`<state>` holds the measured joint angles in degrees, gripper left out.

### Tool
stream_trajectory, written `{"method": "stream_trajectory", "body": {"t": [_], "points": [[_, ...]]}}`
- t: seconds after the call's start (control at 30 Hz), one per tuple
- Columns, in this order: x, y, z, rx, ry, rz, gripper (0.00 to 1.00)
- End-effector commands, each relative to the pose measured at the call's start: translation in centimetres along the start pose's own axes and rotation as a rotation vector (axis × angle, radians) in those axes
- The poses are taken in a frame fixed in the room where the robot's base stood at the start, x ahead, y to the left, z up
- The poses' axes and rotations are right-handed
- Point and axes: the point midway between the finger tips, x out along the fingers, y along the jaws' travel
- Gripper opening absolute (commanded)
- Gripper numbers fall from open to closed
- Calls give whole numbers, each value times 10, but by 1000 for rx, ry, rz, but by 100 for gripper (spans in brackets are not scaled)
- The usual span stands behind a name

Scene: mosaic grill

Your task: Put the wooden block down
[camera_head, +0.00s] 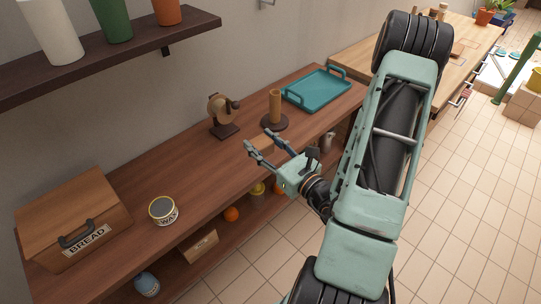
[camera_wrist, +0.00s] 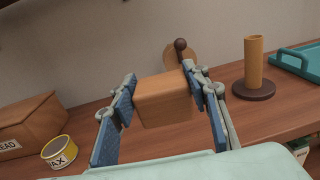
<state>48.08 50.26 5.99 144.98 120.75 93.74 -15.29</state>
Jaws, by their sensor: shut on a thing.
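The wooden block (camera_wrist: 163,103) is light brown and box-shaped, with rounded edges. In the wrist view it sits between the two blue-padded fingers of my gripper (camera_wrist: 160,88), which is shut on it. In the head view my gripper (camera_head: 261,138) reaches from the right over the front part of the brown wooden counter (camera_head: 135,208), and the block (camera_head: 263,144) shows as a small tan patch between the fingers. The block appears to be held above the counter; the exact gap cannot be told.
A wax tin (camera_head: 163,211) and bread box (camera_head: 72,220) stand left. The counter between tin and dispenser is clear. A dark shelf (camera_head: 120,57) hangs above.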

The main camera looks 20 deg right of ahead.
Motion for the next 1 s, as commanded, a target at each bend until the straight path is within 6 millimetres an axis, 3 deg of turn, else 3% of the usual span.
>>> {"method": "stream_trajectory", "body": {"t": [0.47, 1.0], "points": [[-3, -6, -5, -2, -2, -17, 17], [10, -22, -20, -6, -4, -16, 17]]}}
